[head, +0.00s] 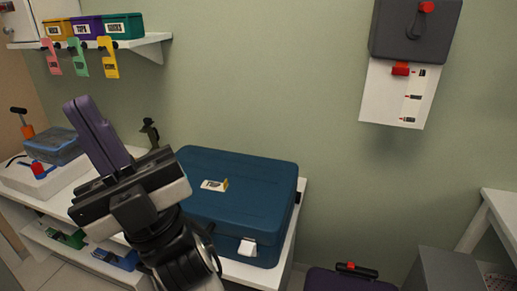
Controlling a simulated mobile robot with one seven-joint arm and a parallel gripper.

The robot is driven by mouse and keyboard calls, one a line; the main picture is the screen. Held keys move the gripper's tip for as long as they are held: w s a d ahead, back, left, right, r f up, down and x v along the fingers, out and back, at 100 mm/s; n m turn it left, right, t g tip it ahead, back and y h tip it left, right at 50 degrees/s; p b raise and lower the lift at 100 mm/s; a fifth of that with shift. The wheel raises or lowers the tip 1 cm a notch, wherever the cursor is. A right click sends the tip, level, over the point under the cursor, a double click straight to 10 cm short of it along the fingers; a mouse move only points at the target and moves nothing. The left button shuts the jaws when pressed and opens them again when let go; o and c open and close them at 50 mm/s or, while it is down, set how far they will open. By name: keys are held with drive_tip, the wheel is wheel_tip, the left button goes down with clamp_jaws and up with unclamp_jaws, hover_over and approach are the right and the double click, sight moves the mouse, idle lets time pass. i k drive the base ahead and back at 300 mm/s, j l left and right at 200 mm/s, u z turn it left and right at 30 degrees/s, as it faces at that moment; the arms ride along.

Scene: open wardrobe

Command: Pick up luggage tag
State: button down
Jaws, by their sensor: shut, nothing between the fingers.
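Three tags hang from the edge of the wall shelf at the upper left: a pink tag (51,58), a green tag (77,58) and a yellow tag (108,58). A small white and yellow tag or label (215,185) lies on the lid of the blue case (240,170); I cannot tell which of these is the luggage tag. My gripper (80,104) points up and left, below the hanging tags and left of the blue case. Its purple-grey fingers are together, with nothing visible between them. My wrist hides part of the lower cabinet.
The wall shelf (155,40) holds yellow, purple and teal boxes. A low white cabinet carries the blue case, a small dark figure (150,133) and a clear blue box (52,146). A dark wall box with a lever (416,30) hangs at the right. A purple case (345,281) stands below.

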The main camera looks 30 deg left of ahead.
sight(81, 68)
drive_tip(key=u, duration=1.45)
drive_tip(key=i+j, duration=0.2)
drive_tip(key=j, duration=0.15)
drive_tip(key=i+j+z, duration=0.1)
drive_tip(key=j, duration=0.25)
drive_tip(key=i+j, duration=0.25)
drive_tip(key=j, duration=0.15)
drive_tip(key=i+j, duration=0.15)
drive_tip(key=j, duration=0.2)
drive_tip(key=i+j+z, duration=0.1)
drive_tip(key=j, duration=0.3)
drive_tip(key=i+j, duration=0.25)
drive_tip(key=j+z, duration=0.05)
drive_tip(key=j, duration=0.05)
